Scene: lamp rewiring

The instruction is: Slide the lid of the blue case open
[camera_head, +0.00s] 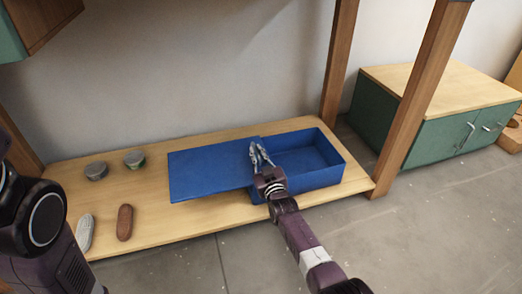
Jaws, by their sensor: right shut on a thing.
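The blue case (318,176) stands on the wooden shelf, its right part open and its inside showing empty. Its flat blue lid (208,172) is slid to the left and juts well out past the case's left side over the shelf. My right gripper (258,150) is at the lid's right end, shut on the lid; the fingers hide the exact spot they hold. My left gripper is out of view; only part of my left arm shows at the left edge.
A pale oblong item (85,232) and a brown one (125,222) lie in front. A wooden post (415,100) rises at the right, with a green cabinet (430,140) beyond.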

